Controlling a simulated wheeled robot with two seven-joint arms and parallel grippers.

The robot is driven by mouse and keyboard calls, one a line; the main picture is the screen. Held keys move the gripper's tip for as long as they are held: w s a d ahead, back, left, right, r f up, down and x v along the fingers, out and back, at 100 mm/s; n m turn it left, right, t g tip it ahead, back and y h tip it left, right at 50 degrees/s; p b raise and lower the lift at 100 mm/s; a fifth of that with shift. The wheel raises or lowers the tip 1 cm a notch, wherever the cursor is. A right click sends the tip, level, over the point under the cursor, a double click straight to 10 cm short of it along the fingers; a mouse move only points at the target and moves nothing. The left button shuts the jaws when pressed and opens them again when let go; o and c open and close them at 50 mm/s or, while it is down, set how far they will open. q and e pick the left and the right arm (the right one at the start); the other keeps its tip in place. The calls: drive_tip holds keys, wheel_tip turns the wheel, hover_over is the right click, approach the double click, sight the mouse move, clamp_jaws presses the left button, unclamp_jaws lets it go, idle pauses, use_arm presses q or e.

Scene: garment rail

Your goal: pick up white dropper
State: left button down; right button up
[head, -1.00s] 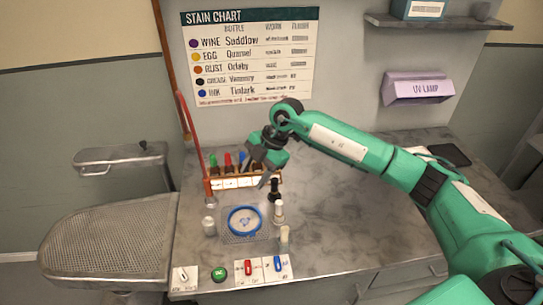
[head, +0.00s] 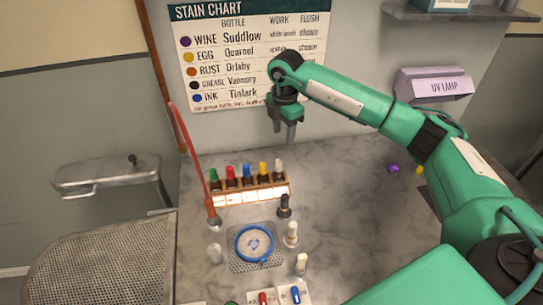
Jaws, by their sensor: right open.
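A small bottle with a white dropper top (head: 279,168) stands at the right end of the wooden rack (head: 248,197). Droppers with green, red, blue and yellow tops stand in a row to its left. My right gripper (head: 284,135) is open and empty, pointing down above and behind the rack. It is apart from the white dropper. My left gripper is not in view.
A black-topped bottle (head: 284,206) and two pale bottles, one here (head: 291,235), stand in front of the rack. A blue ring (head: 254,243) lies on a mesh pad. A red tube rises at the rack's left. The right counter is mostly clear.

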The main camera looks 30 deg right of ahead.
wheel_tip(320, 180, down, 2)
drive_tip(key=p, duration=0.2)
hover_over(279, 160)
drive_tip(key=s, duration=0.1)
drive_tip(key=f, duration=0.4)
drive_tip(key=shift+s+d+f, duration=0.1)
drive_tip(key=shift+d, duration=0.15)
drive_tip(key=shift+w+f+p, duration=0.15)
drive_tip(key=shift+f, duration=0.4)
drive_tip(key=shift+w+f+p, duration=0.15)
drive_tip(key=shift+f, duration=0.55)
drive_tip(key=shift+w+a+f+p, duration=0.1)
drive_tip(key=shift+a+f+p, duration=0.15)
drive_tip(key=shift+f+p, duration=0.55)
wheel_tip(279, 160, down, 2)
drive_tip(key=shift+w+a+f+p, duration=0.1)
drive_tip(key=shift+w+p, duration=0.05)
drive_tip(key=shift+p, duration=0.45)
drive_tip(key=shift+f, duration=0.55)
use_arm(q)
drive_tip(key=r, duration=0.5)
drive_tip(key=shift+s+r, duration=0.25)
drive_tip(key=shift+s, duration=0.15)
